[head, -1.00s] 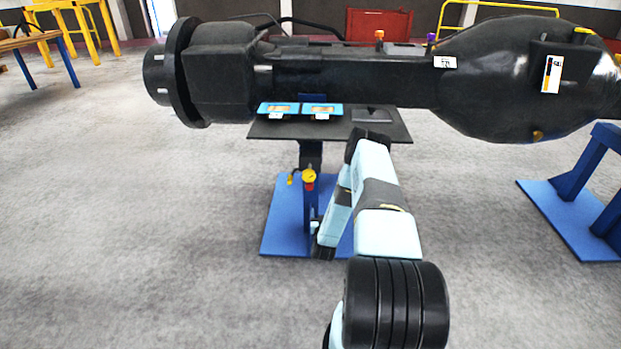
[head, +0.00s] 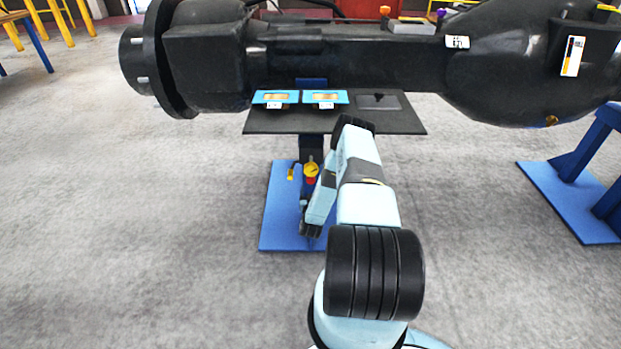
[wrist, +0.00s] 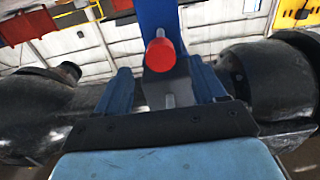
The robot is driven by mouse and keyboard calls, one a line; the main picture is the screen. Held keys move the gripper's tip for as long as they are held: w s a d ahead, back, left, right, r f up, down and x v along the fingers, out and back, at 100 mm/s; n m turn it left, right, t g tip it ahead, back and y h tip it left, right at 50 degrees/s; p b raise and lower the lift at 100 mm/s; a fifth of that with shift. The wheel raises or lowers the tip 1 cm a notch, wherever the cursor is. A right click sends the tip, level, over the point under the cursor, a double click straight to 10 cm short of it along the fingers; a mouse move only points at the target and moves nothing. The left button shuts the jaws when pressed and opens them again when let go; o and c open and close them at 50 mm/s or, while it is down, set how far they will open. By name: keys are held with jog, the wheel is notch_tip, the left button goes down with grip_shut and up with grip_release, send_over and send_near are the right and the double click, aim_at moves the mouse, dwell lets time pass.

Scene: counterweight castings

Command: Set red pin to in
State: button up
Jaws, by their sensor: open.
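The red pin (wrist: 160,55) shows in the wrist view as a round red knob on a blue post. My gripper (wrist: 165,85) is open, with one dark blue finger on each side of the view. The red knob lies beyond the fingertips, near the middle of the gap, and nothing is held. A short grey rod shows below the knob. How far the pin sits in the post cannot be told.
A large black axle casting (head: 370,68) spans above the stand. A dark shelf (head: 290,124) below it carries two blue-framed plates (head: 275,97). Another blue stand (head: 568,200) is at the right. Grey floor is clear at left and in front.

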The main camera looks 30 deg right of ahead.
aim_at(311, 182)
jog(key=x, duration=0.9)
jog(key=shift+w+d, duration=0.1)
jog(key=shift+d, duration=0.1)
